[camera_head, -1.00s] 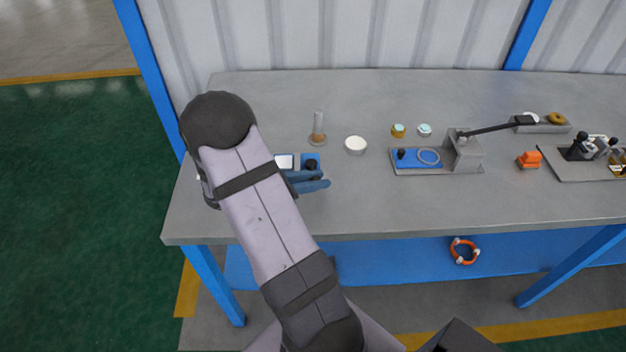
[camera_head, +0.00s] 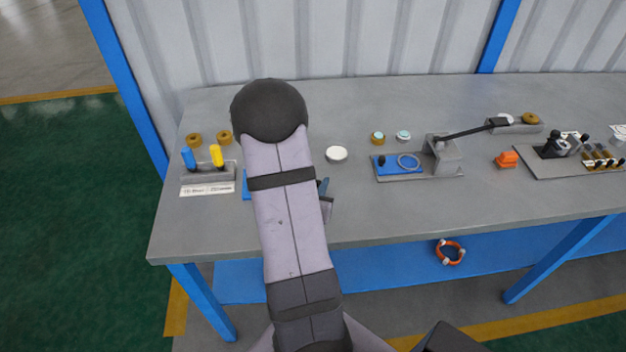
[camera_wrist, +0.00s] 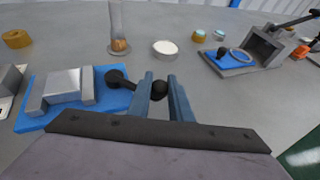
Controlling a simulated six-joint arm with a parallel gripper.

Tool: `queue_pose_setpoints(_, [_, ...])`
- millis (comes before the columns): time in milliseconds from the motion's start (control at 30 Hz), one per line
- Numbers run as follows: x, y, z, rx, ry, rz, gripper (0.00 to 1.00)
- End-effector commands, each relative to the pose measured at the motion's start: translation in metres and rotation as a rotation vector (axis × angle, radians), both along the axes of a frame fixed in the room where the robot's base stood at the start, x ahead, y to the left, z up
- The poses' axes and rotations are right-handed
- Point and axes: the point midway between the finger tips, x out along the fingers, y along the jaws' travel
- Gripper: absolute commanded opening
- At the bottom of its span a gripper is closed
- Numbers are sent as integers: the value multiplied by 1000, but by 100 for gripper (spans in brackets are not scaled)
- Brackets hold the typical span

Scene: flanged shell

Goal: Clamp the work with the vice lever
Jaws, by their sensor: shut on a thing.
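In the wrist view the vice has a blue base (camera_wrist: 108,101) and grey jaws (camera_wrist: 38,103). A shiny grey block, which looks like the work (camera_wrist: 65,83), sits between the jaws. The dark vice lever (camera_wrist: 118,78) juts from the vice's right side towards my gripper (camera_wrist: 160,80). Its round black knob (camera_wrist: 158,89) is between my two blue fingers, and they are shut on it. In the head view my arm hides most of the vice; only a blue edge of its base (camera_head: 246,184) shows. The fingers (camera_head: 323,188) show partly, right of the arm.
A white round dish (camera_head: 336,153) lies behind the gripper, and a clear cylinder (camera_wrist: 117,28) stands behind the vice. A blue-bedded fixture (camera_head: 400,164) with a long dark handle is to the right. A rack with blue and yellow handles (camera_head: 208,171) is left.

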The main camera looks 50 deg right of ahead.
Motion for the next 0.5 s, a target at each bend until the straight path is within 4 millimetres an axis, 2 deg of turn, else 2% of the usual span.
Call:
queue_pose_setpoints(200, [-1, -9, 1, -4, 0, 72, 0])
queue_pose_setpoints(500, [2, -13, 2, -9, -2, 123, 0])
